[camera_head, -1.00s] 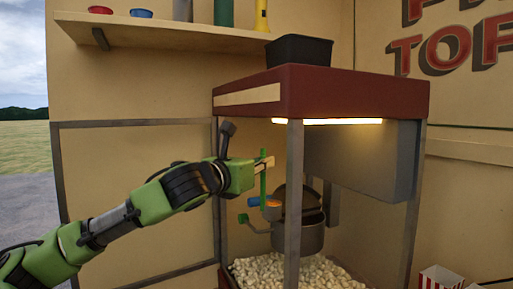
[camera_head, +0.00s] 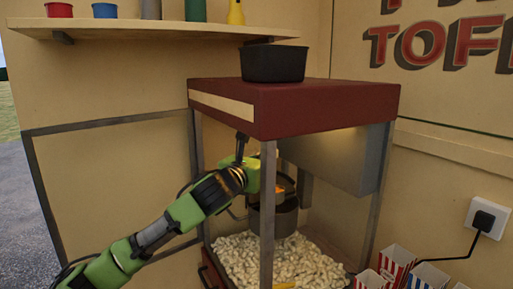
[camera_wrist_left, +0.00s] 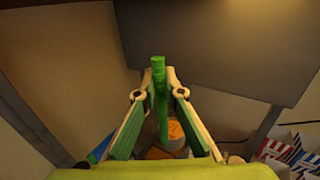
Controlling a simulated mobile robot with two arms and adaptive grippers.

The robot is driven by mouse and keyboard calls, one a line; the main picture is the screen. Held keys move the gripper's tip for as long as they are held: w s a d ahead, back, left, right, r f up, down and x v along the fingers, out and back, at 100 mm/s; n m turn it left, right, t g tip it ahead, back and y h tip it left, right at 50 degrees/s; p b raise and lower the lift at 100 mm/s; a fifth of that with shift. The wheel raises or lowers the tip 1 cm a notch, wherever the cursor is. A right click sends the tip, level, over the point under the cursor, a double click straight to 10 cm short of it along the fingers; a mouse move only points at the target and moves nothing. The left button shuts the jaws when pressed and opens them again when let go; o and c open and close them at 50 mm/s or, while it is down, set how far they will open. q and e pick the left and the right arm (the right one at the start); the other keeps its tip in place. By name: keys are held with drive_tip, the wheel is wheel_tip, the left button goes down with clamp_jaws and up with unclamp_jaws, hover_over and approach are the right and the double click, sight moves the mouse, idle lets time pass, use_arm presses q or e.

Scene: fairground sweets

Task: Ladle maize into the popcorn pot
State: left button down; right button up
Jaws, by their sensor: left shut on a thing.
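The popcorn pot (camera_head: 284,222) hangs grey and dark inside the popcorn machine, behind the front post, with its lid (camera_head: 288,184) tilted up. My left gripper (camera_wrist_left: 158,88) is shut on the upright green handle (camera_wrist_left: 159,68) of the ladle. Orange maize (camera_wrist_left: 176,131) shows low between the fingers in the left wrist view, and a small orange patch shows at the pot's mouth in the head view. The post and my wrist hide the fingertips and most of the ladle there. I cannot tell whether the maize lies in the ladle or pot. My right gripper is out of view.
The machine's corner post (camera_head: 267,215) stands close to my left wrist, under the red roof (camera_head: 300,101). A black tub (camera_head: 273,64) sits on the roof. Popcorn (camera_head: 275,260) covers the machine floor. Striped boxes (camera_head: 395,262) stand at right, near a plugged socket (camera_head: 486,219).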

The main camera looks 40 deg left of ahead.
use_arm(q)
drive_tip(key=w, duration=0.1)
drive_tip(key=w+n, duration=0.1)
drive_tip(key=w+d+f, duration=0.1)
drive_tip(key=shift+w+n+p, duration=0.25)
drive_tip(key=shift+n+p, duration=0.05)
drive_tip(key=shift+p, duration=0.05)
drive_tip(key=s+a+n+t+b, duration=0.1)
drive_tip(key=a+f+n+y+b, duration=0.1)
drive_tip(key=shift+s+a+f+n+t, duration=0.15)
drive_tip(key=shift+s+f+n+t, duration=0.1)
drive_tip(key=shift+s+n+t, duration=0.15)
drive_tip(key=s+a+f+n+y+b, duration=0.1)
drive_tip(key=f+n+y+b, duration=0.2)
drive_tip(key=n+b, duration=0.2)
drive_tip(key=s+a+f+n+y+b, duration=0.1)
drive_tip(key=a+f+n+y+b, duration=0.1)
drive_tip(key=n+b, duration=0.3)
drive_tip(key=s+a+f+n+y+b, duration=0.2)
drive_tip(key=f+n+y+b, duration=0.1)
drive_tip(key=n+b, duration=0.3)
drive_tip(key=shift+s+a+f+y+b, duration=0.15)
drive_tip(key=shift+f+b, duration=0.1)
drive_tip(key=shift+f, duration=0.2)
drive_tip(key=shift+w+a+f+y+b, duration=0.15)
drive_tip(key=shift+f+b, duration=0.1)
drive_tip(key=shift+f, duration=0.2)
drive_tip(key=shift+s, duration=0.15)
